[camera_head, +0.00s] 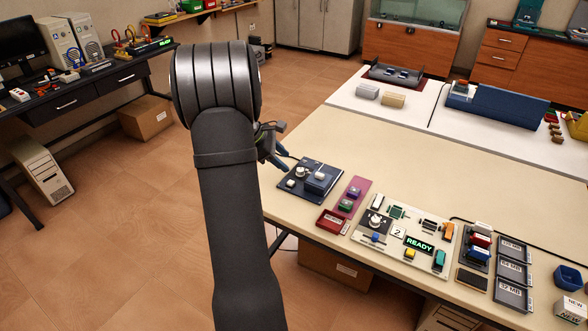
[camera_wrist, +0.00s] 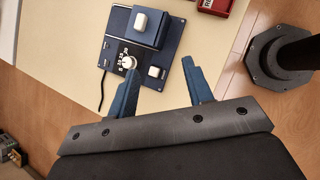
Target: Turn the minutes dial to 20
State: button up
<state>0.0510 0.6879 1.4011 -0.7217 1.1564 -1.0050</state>
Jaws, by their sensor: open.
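The minutes dial is a small white knob (camera_wrist: 127,63) with printed numbers beside it, on a dark blue panel (camera_wrist: 173,42). The exact setting is too small to read. In the head view the knob (camera_head: 301,171) sits on the same panel (camera_head: 322,195) at the table's near left edge. My gripper (camera_wrist: 160,68) is open and empty. In the wrist view its left blue finger appears just below the dial; contact cannot be told.
A red box (camera_head: 332,220) and a magenta strip with buttons (camera_head: 357,187) stand right of the panel. Farther right is a white board with a lit READY display (camera_head: 419,245). The table's left edge is close to the panel. Bare tabletop (camera_head: 400,150) lies behind.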

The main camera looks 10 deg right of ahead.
aim_at(298, 169)
jog(key=w+a+f+n+t+h, duration=0.45)
jog(key=a+f+n+h, duration=0.2)
jog(key=a, duration=0.25)
jog(key=shift+g+y, duration=0.45)
jog(key=x, duration=1.8)
jog(key=shift+w+a+f, duration=0.2)
jog(key=shift+w+a, duration=0.05)
jog(key=c, duration=1)
jog(key=shift+m, duration=0.25)
jog(key=m+g, duration=0.2)
jog(key=g, duration=0.1)
jog(key=w+m+g, duration=0.1)
jog(key=m+g, duration=0.2)
jog(key=shift+w, duration=0.1)
jog(key=shift+w+d+m+g+y, duration=0.15)
jog(key=shift+m+g+y, duration=0.25)
jog(key=shift+m+g, duration=0.75)
jog(key=shift+w+m+g+y, duration=0.15)
jog(key=shift+m+g+y, duration=0.25)
jog(key=shift+m+g, duration=0.75)
jog(key=shift+m+g+y, duration=0.4)
jog(key=shift+g, duration=0.3)
